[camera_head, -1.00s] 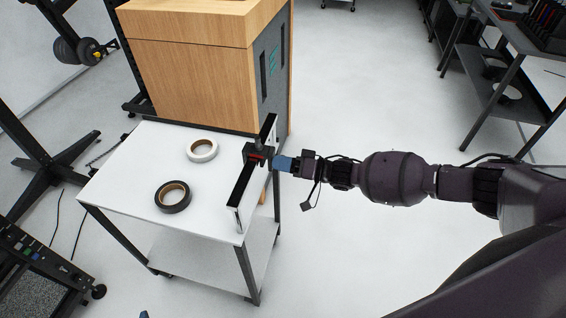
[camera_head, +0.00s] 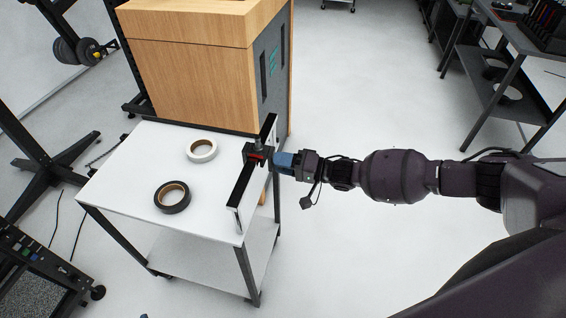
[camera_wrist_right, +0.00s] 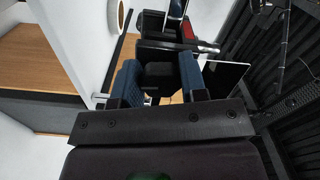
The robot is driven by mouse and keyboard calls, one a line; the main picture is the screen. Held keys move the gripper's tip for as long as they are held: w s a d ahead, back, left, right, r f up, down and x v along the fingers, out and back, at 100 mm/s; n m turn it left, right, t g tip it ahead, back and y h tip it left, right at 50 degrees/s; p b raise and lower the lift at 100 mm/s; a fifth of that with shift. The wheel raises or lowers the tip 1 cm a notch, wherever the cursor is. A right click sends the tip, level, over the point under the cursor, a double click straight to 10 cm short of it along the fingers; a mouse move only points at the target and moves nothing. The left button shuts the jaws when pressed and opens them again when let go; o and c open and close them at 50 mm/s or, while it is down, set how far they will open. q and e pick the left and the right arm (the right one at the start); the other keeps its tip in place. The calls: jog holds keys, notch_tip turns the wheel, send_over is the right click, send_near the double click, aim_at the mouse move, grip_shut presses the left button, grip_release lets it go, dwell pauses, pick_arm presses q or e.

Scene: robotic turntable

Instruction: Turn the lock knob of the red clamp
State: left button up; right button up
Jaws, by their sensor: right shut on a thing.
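The red clamp (camera_head: 256,156) is a small black block with a red strip, on a rail at the right edge of the white table. It also shows in the right wrist view as black parts with a red piece (camera_wrist_right: 187,31). My right gripper (camera_head: 275,162) reaches it from the right. In the wrist view its blue fingers (camera_wrist_right: 160,78) are on either side of a dark knob (camera_wrist_right: 159,70) on the clamp, shut on it. The knob is hidden in the head view by the fingers. My left gripper is not in view.
A white tape roll (camera_head: 202,150) and a black tape roll (camera_head: 173,197) lie on the white table (camera_head: 128,180). A wooden cabinet (camera_head: 190,75) stands behind it. Floor right of the table is open around my arm. A dark shelf unit (camera_head: 490,70) stands at upper right.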

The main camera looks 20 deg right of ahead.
jog(key=shift+a+r, duration=0.2)
jog(key=o, duration=0.9)
jog(key=shift+f, duration=0.1)
jog(key=shift+f, duration=0.1)
jog(key=shift+n, duration=0.3)
